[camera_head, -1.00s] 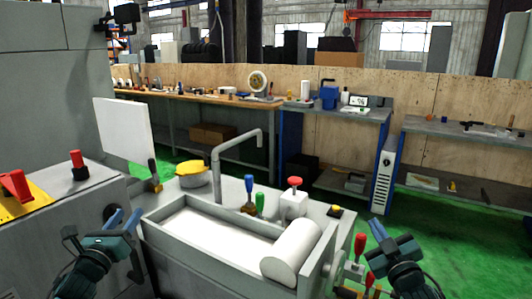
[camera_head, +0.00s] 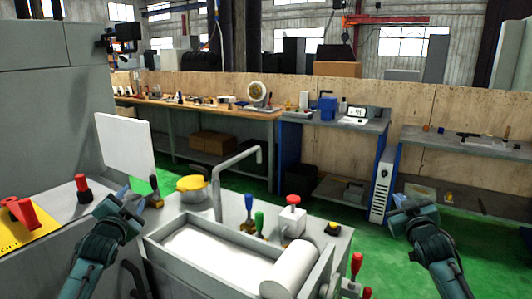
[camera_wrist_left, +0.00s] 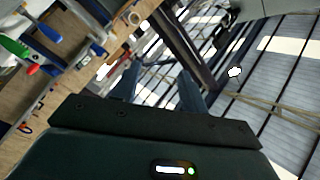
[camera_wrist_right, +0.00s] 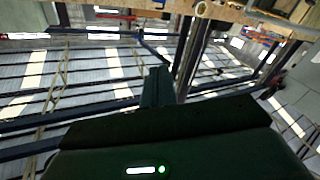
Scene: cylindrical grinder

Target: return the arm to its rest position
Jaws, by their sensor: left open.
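My left gripper (camera_head: 131,200) is raised at the left of the head view, in front of the grey machine housing. Its two fingers stand apart with nothing between them, as the left wrist view (camera_wrist_left: 158,82) shows. My right gripper (camera_head: 402,203) is raised at the right, over the green floor in the picture. In the right wrist view (camera_wrist_right: 158,85) its fingers are together and hold nothing. Both wrist cameras look up toward the hall's windows and beams.
The grinder's trough (camera_head: 185,262) with a white cylinder (camera_head: 291,267) lies between the arms. A bent pipe (camera_head: 217,185), a yellow-lidded pot (camera_head: 192,188) and a red-topped box (camera_head: 292,215) stand behind it. Red levers (camera_head: 356,265) are at its right. Workbenches (camera_head: 345,122) line the wall.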

